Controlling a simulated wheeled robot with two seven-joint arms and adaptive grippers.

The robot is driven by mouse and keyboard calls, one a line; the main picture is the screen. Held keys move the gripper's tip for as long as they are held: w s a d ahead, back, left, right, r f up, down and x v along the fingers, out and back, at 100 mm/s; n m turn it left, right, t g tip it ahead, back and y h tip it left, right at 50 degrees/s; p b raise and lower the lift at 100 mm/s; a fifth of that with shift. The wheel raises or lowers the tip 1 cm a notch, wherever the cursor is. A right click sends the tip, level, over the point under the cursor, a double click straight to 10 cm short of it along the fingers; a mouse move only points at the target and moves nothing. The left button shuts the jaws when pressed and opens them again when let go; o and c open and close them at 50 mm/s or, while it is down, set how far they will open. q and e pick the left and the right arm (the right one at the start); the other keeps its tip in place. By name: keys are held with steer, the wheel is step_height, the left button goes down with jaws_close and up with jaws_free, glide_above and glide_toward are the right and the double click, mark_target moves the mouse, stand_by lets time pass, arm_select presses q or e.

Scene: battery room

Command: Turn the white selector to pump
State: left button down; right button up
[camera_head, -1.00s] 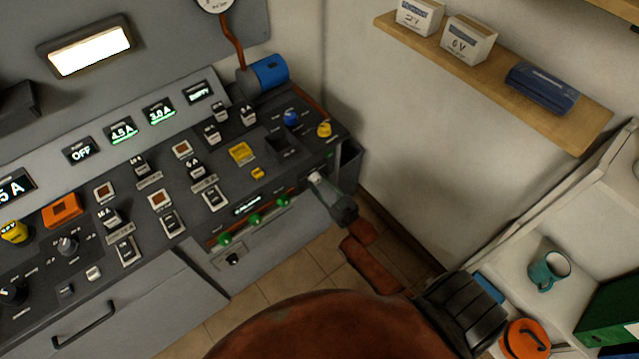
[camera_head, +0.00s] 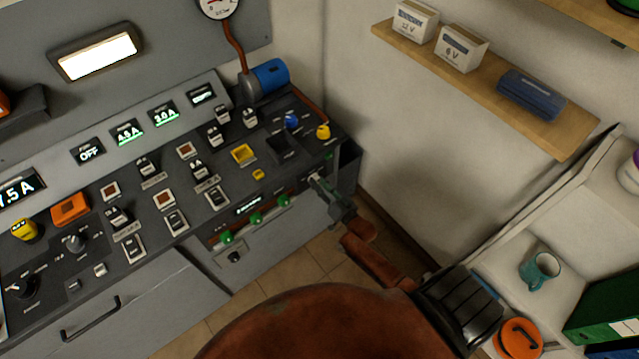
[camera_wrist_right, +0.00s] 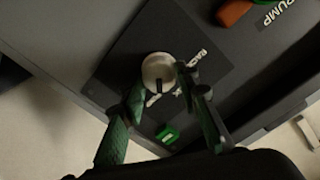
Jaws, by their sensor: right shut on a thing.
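The white selector (camera_wrist_right: 157,70) is a round pale knob with a dark mark, on a dark plate in the right wrist view. Lettering reading "RACK" lies beside it, partly covered by a finger. The "PUMP" label (camera_wrist_right: 275,12) is at the upper right of that view. My right gripper (camera_wrist_right: 166,86) has one green-padded finger on each side of the knob and is shut on it. In the head view my right gripper (camera_head: 331,192) is at the console's right front corner, largely hiding the selector. My left gripper is out of view.
The console (camera_head: 185,262) carries many switches, displays and a blue cylinder (camera_head: 270,74). A green block (camera_wrist_right: 168,134) lies near the fingers. A shelf (camera_head: 560,130) with boxes is on the wall. A teal mug (camera_head: 541,268) stands at the lower right.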

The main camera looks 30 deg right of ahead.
steer(key=shift+m, duration=1.5)
steer(key=shift+d, duration=0.1)
steer(key=o, duration=1.2)
steer(key=shift+c, duration=0.2)
steer(key=s, duration=1.2)
steer(key=shift+d+r, duration=0.15)
steer(key=shift+d, duration=0.2)
